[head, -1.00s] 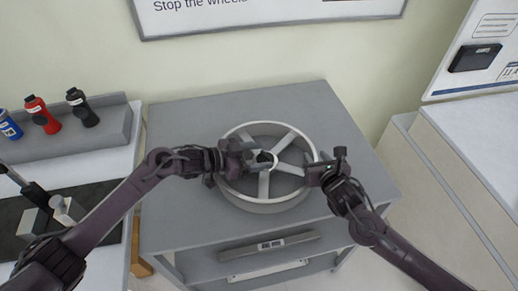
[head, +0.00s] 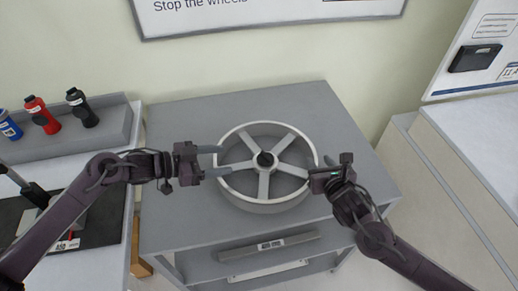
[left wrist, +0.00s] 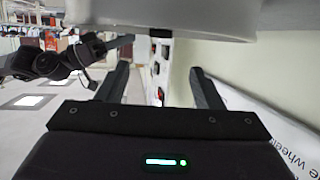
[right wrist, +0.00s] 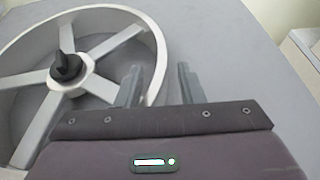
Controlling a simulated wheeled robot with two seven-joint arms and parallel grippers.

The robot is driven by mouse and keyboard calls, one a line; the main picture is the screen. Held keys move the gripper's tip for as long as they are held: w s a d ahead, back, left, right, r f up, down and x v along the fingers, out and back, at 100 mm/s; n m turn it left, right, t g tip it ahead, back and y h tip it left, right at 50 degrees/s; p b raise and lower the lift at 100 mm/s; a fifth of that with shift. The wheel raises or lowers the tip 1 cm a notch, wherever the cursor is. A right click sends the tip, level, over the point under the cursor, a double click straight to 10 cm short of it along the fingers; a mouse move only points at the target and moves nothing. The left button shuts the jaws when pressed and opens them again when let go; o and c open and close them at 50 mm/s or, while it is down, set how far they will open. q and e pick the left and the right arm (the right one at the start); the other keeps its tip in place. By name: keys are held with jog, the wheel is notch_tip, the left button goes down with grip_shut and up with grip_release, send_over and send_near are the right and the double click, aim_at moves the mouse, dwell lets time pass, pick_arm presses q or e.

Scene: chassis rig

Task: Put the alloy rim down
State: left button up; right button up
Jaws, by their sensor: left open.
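The alloy rim (head: 264,172) is a pale grey five-spoke wheel with a dark hub piece at its centre. It lies flat on the grey table top, and also shows in the right wrist view (right wrist: 100,80). My left gripper (head: 220,160) is open and empty at the rim's left edge, its fingertips close to the wall. The rim's pale wall fills the top of the left wrist view (left wrist: 160,20). My right gripper (head: 318,172) is at the rim's right edge. In the right wrist view its fingers (right wrist: 158,75) are apart, with the rim's edge between them; contact is unclear.
The grey table (head: 205,115) has free room behind and left of the rim. A bench at the left holds a tray (head: 110,128) with blue, red and black bottles. A white unit (head: 480,150) stands at the right. A bar (head: 270,246) lies on the lower shelf.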

jog(key=v, duration=0.9)
